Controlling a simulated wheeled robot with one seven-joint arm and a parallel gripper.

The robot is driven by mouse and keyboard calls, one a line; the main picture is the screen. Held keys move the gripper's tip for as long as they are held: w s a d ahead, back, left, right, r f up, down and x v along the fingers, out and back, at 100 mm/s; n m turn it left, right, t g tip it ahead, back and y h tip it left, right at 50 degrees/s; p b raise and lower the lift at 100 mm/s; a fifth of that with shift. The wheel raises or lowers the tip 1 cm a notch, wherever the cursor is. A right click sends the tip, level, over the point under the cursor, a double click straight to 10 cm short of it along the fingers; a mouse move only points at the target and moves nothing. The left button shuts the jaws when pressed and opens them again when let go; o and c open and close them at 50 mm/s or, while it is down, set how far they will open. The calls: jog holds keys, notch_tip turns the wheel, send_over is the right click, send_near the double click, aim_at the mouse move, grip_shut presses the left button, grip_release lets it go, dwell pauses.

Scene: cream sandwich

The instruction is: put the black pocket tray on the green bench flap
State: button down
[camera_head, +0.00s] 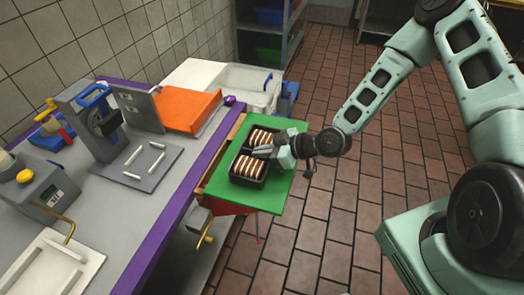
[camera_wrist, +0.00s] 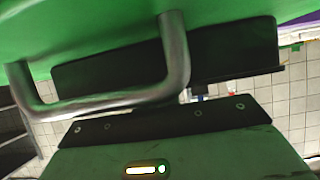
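The black pocket tray (camera_head: 246,181) sits on the green bench flap (camera_head: 268,197) in the head view, toward its left side. Rows of brown-and-cream sandwiches fill its pockets. My gripper (camera_head: 262,151) reaches in from the right, with its grey fingers over the middle of the tray between the rows. The fingertips overlap the tray, and I cannot tell whether they grip it or whether they are open.
The grey bench with a purple edge (camera_head: 160,232) lies left of the flap, carrying machines and an orange board (camera_head: 187,109). A white bin (camera_head: 245,88) stands behind the flap. Brick-tiled floor (camera_head: 335,225) lies open to the right.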

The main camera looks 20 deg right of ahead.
jog(key=c, duration=1.6)
grip_release()
jog(key=shift+s+d+r, duration=0.15)
jog(key=shift+d, duration=0.1)
jog(key=b+v, duration=0.2)
jog(key=v, duration=0.9)
jog(key=s+a+r+m+g+h, duration=0.1)
jog(key=s+a+r+g+h, duration=0.1)
jog(key=s+r, duration=0.3)
jog(key=s+a+r+m+g+h, duration=0.1)
jog(key=s+a+r+h, duration=0.3)
jog(key=s, duration=0.4)
jog(key=s+a+r+m+g+h, duration=0.1)
jog(key=s+a+r+g+h, duration=0.2)
jog(key=s+a+r+g, duration=0.1)
jog(key=shift+s+r, duration=0.45)
jog(key=shift+s, duration=0.25)
jog(key=shift+s+r, duration=0.4)
jog(key=shift+s, duration=0.3)
